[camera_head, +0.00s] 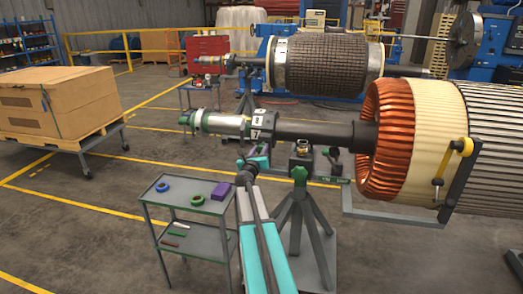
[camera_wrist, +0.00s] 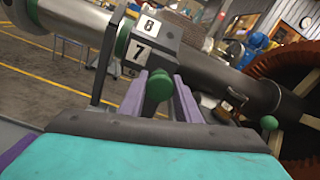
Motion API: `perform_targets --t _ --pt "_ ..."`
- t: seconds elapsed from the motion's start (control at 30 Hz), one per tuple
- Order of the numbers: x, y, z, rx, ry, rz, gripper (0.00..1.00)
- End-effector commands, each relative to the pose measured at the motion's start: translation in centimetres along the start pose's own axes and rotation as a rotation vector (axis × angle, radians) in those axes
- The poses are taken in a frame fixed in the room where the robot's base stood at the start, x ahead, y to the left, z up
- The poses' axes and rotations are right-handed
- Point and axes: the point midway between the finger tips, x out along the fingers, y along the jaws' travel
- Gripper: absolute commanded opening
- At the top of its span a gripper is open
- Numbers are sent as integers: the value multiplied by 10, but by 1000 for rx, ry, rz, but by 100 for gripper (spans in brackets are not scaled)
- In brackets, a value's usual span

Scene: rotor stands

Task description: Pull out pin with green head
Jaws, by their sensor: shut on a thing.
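In the wrist view, the purple fingers of my gripper (camera_wrist: 164,84) stand on both sides of the round green pin head (camera_wrist: 158,87) and are shut on it. The head sits in front of the shaft, just below the collar with the white number labels 8 and 7 (camera_wrist: 145,38). The pin's shank is hidden, so I cannot tell how deep it sits. In the head view, my gripper (camera_head: 257,152) is below the same collar (camera_head: 257,128); the pin is too small to make out there.
The dark shaft (camera_head: 315,132) runs right to the copper-wound rotor (camera_head: 392,140). A grey stand with a green top (camera_head: 300,174) is right of my arm. A small shelf cart (camera_head: 190,207) stands left. Another green ball (camera_wrist: 268,122) shows at right in the wrist view.

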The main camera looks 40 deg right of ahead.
Motion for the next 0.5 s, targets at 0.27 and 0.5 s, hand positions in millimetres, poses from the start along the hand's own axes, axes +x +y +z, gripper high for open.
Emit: perform_targets --t 0.27,0.5 --pt "-4 5 -3 1 3 9 45" --pt "-2 3 -2 0 2 5 49"
